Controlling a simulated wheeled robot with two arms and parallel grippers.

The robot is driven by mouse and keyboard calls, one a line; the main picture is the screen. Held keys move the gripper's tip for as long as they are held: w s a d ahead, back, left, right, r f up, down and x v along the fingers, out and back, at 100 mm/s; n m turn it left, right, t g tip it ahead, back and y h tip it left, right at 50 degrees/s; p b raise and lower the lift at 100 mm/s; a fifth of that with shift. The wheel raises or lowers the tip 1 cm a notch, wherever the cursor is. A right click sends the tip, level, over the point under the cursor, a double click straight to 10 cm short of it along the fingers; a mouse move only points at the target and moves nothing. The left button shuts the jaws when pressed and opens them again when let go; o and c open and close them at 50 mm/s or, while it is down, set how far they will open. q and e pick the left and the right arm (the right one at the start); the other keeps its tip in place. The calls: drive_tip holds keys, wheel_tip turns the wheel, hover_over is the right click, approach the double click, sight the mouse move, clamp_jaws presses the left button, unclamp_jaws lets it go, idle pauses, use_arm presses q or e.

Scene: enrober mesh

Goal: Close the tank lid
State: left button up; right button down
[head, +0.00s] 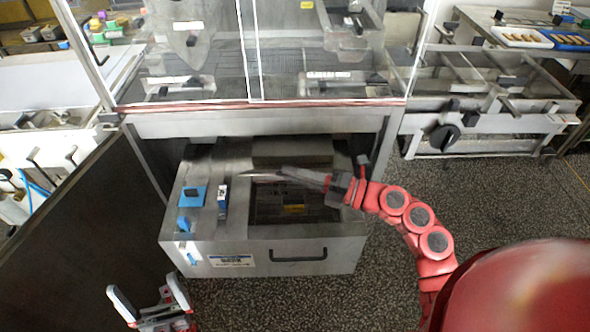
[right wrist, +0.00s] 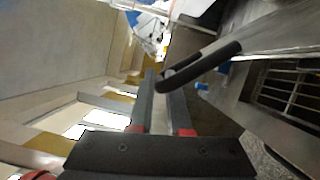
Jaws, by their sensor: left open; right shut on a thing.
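The steel tank (head: 262,262) stands on the floor under the machine. A dark, rectangular opening (head: 296,213) shows in its top, and a grille (right wrist: 290,92) shows in the right wrist view. A grey panel (head: 290,152), apparently the raised lid, stands behind the opening. My right gripper (head: 284,171) reaches in from the right over the opening, in front of that panel. In the right wrist view its fingers are shut on a black bar handle (right wrist: 212,62); the handle's far attachment is partly hidden. My left gripper (head: 142,297) is open and empty, low at the front left, apart from the tank.
Blue fittings (head: 191,196) sit on the tank top's left side. A front handle (head: 298,256) is on the tank. The clear machine guard (head: 330,70) is above, and a dark panel (head: 75,235) stands left. Speckled floor (head: 500,200) is open at right.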

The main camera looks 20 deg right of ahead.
drive_tip(key=s+f+n+y+b, duration=0.1)
drive_tip(key=s+f+n+b, duration=0.1)
drive_tip(key=f+b, duration=0.3)
drive_tip(key=s+a+f+n+y+b, duration=0.1)
drive_tip(key=s+f+n+b, duration=0.1)
drive_tip(key=f+b, duration=0.3)
drive_tip(key=s+a+f+n+b, duration=0.1)
drive_tip(key=s+f+n+b, duration=0.2)
drive_tip(key=b, duration=0.7)
drive_tip(key=shift+s+a+f+n+y, duration=0.1)
drive_tip(key=shift+f+n+y, duration=0.25)
drive_tip(key=shift+f, duration=0.55)
drive_tip(key=shift+s+f+n+y+b, duration=0.2)
drive_tip(key=shift+f+n+b, duration=0.25)
drive_tip(key=shift+b, duration=0.5)
drive_tip(key=c, duration=1.3)
unclamp_jaws()
drive_tip(key=o, duration=0.4)
drive_tip(key=shift+w+a, duration=0.15)
drive_tip(key=shift+a, duration=0.05)
drive_tip(key=shift+d, duration=0.1)
